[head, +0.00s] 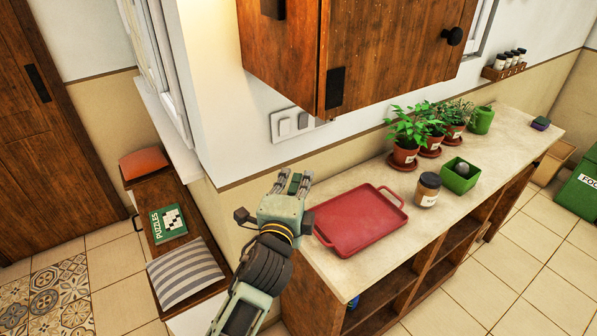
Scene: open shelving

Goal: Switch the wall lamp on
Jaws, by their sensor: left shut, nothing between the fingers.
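A pale wall switch plate (292,123) with light rocker buttons is fixed to the white wall, just below the wooden wall cabinet. The right end of the plate is partly hidden by the cabinet's lower corner. Whether a rocker is pressed is too small to tell. I cannot make out the wall lamp itself. My left gripper (294,182) is shut and empty, in front of the wall below the switch plate and apart from it in the picture. My right gripper is not in view.
The wooden wall cabinet (390,45) juts out above the switch. On the counter (480,200) are a red tray (360,222), a jar (427,190), a green square pot (460,178) and potted plants (425,125). A bench with cushions (185,273) stands left.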

